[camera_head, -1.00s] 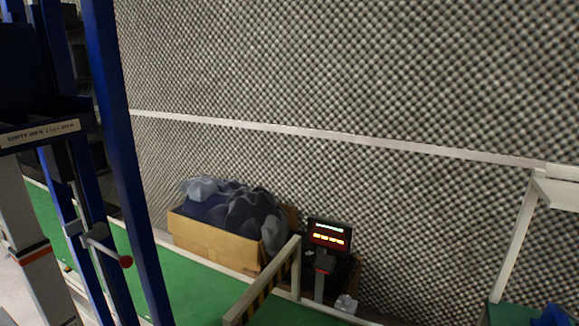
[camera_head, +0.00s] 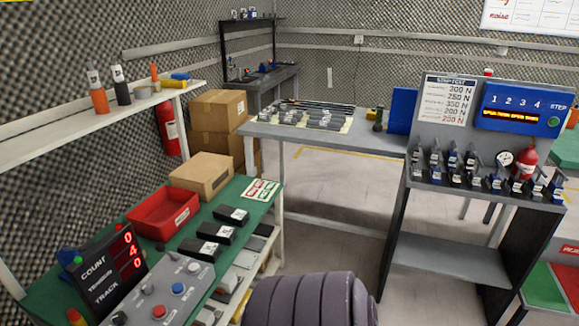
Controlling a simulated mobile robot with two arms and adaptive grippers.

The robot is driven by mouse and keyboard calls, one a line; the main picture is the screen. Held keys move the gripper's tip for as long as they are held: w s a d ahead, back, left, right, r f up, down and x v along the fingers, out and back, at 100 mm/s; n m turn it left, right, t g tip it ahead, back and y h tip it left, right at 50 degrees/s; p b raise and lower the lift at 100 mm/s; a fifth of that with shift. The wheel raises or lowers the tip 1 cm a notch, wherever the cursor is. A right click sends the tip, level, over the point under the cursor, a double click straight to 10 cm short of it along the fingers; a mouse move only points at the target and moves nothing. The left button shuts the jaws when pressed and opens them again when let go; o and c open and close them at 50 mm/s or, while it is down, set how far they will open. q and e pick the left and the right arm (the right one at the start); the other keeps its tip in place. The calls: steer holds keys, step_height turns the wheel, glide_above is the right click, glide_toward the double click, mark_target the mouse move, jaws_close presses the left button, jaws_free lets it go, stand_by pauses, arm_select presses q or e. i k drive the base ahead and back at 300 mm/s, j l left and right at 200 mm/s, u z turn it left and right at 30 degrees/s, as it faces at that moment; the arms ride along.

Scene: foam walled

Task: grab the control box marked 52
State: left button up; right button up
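Several black boxes with white labels lie in a row on the green-topped bench at the left: a far one (camera_head: 231,215), a middle one (camera_head: 215,233) and a near one (camera_head: 199,250). Their labels are too small to read, so I cannot tell which box, if any, is marked 52. A grey control panel (camera_head: 172,287) with red, blue and white buttons is at the bench's near end. Neither of my grippers is in view.
A red bin (camera_head: 163,214) and a cardboard box (camera_head: 201,176) stand behind the black boxes. A dark ribbed rounded object (camera_head: 310,302) fills the bottom middle. A grey test stand (camera_head: 452,252) is at right. Open floor (camera_head: 335,243) lies between bench and stand.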

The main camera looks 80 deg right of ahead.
mark_target(230, 215)
steer(key=z, duration=2.15)
steer(key=i+l+u, duration=0.25)
steer(key=i+l, duration=0.35)
steer(key=i+l+u, duration=0.25)
steer(key=i+l, duration=0.35)
steer(key=l, duration=0.1)
